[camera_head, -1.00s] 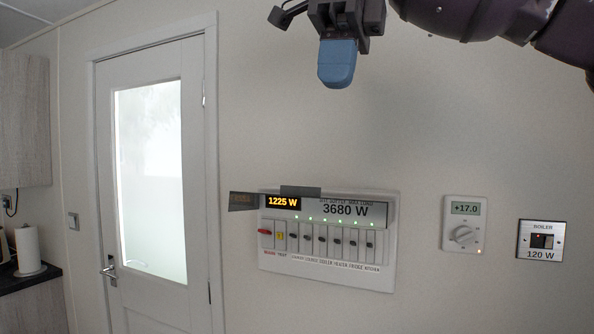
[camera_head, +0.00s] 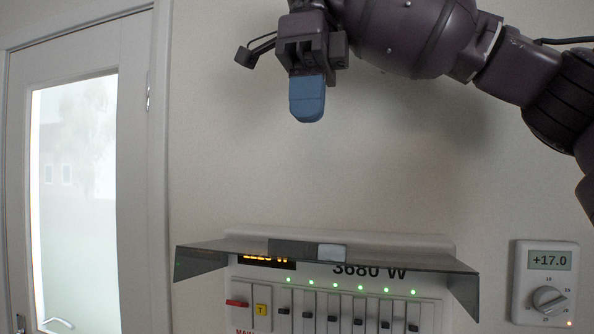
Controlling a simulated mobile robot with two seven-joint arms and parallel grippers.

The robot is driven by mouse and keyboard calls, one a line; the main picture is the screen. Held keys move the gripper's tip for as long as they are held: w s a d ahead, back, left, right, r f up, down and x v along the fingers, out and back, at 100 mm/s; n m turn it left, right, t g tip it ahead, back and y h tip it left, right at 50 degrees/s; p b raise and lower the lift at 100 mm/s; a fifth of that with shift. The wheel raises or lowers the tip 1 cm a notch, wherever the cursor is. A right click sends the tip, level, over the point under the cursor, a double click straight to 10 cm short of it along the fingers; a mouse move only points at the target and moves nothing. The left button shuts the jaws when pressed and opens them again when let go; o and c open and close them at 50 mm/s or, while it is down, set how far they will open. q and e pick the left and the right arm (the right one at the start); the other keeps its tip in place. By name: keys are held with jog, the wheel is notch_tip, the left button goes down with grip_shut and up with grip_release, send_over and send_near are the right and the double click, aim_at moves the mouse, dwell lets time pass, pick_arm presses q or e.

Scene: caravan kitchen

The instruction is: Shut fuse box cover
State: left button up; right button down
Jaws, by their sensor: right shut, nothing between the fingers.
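The fuse box (camera_head: 236,285) is mounted on the wall at the lower middle, with a row of switches, green lights and a "3680 W" label. Its dark see-through cover (camera_head: 400,260) is raised and sticks out over the top of the switches. A pale tab (camera_head: 331,252) shows on the cover. My right gripper (camera_head: 307,108), with blue fingertips, is shut and empty. It points down above the fuse box, clear of the cover. My left gripper is not in view.
A thermostat (camera_head: 546,285) reading +17.0 is on the wall at the right. A white door (camera_head: 130,180) with a frosted pane stands at the left. The wall between gripper and cover is free.

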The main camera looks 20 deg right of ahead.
jog(key=b, duration=0.3)
send_near(304, 259)
jog(key=f, duration=0.4)
jog(key=shift+s+a+f, duration=0.15)
jog(key=shift+a+f, duration=0.15)
jog(key=shift+s+f, duration=0.1)
jog(key=shift+f, duration=0.4)
jog(key=shift+a, duration=0.15)
